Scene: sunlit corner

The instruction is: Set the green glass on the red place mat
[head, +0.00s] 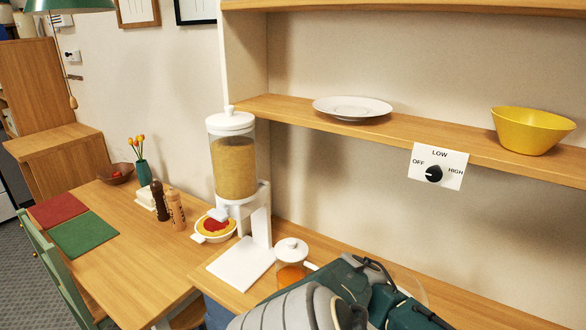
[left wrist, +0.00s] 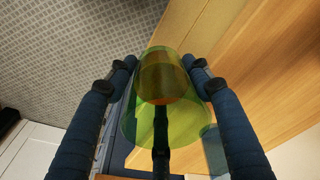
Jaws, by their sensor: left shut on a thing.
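The green glass (left wrist: 165,125) is see-through yellow-green and sits between the two dark blue fingers of my left gripper (left wrist: 159,64) in the left wrist view. The gripper is shut on it. The red place mat (head: 58,209) lies at the far left end of the wooden table in the head view, bare. In the head view, grey and dark teal parts of my arm fill the bottom centre and right, well away from the mat. The glass cannot be made out clearly there. My right gripper does not show.
A green mat (head: 84,235) lies beside the red one, near a green chair (head: 55,270). A bowl (head: 115,173), tulip vase (head: 143,172), mills (head: 176,210) and pie dish (head: 214,229) stand along the wall. A tall dispenser (head: 234,170) and jar (head: 291,268) stand nearer. The table's front middle is clear.

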